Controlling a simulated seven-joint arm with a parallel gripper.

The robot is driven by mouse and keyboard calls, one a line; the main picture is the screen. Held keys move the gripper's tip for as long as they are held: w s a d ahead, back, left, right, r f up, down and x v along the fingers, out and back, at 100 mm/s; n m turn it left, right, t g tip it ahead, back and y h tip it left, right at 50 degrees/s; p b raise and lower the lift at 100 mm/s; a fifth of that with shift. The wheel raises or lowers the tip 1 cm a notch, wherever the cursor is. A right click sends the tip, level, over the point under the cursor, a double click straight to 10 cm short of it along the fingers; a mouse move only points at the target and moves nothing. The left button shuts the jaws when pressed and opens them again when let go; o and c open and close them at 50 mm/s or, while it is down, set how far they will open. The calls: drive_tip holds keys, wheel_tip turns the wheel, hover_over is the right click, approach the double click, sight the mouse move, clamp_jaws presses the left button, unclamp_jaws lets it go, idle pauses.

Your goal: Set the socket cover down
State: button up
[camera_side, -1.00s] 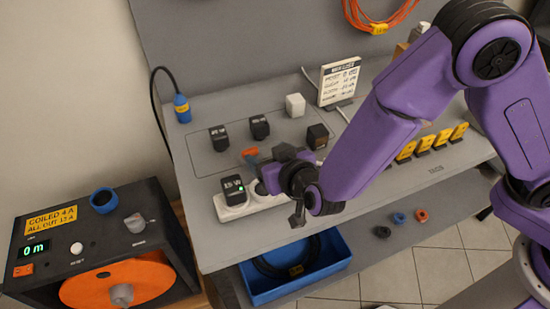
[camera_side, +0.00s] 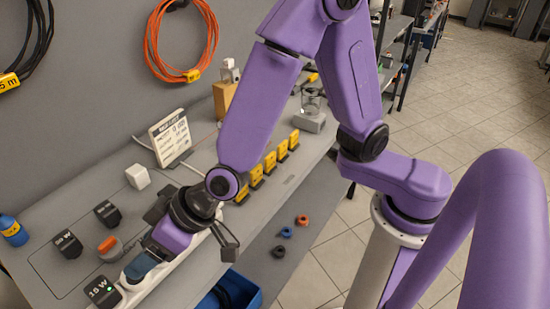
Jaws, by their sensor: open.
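A small grey round piece with an orange bar on top, which looks like the socket cover (camera_side: 108,247), rests on the grey bench top at the lower left. My gripper (camera_side: 142,268) is open and just right of it, low over the white power strip (camera_side: 145,291). The gripper and the cover appear apart. A dark blue-grey shape shows at the fingertips; I cannot tell whether it is finger or another part. My wrist hides much of the strip.
A black 18 W adapter (camera_side: 102,291) sits at the strip's near end. Two black adapters (camera_side: 68,244) (camera_side: 107,213) and a white cube (camera_side: 138,177) stand behind. A sign (camera_side: 170,138) and several yellow tags (camera_side: 270,162) stand farther along. A blue bottle-shaped connector (camera_side: 12,231) is at far left.

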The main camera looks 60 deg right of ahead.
drive_tip(key=s+d+r+n+g+h, duration=0.1)
drive_tip(key=s+d+n+g+h, duration=0.1)
drive_tip(key=s+d, duration=0.4)
drive_tip(key=s+d+r+n+g+h, duration=0.2)
drive_tip(key=s+d, duration=0.3)
drive_tip(key=d, duration=1)
drive_tip(key=s+d+r+n+g+h, duration=0.1)
drive_tip(key=s+d+n+g+h, duration=0.1)
drive_tip(key=s+d, duration=0.4)
drive_tip(key=d+n, duration=0.1)
drive_tip(key=d, duration=0.3)
drive_tip(key=shift+s+d+r+g, duration=0.2)
drive_tip(key=shift+s+r+g, duration=0.05)
drive_tip(key=shift+s+g, duration=0.1)
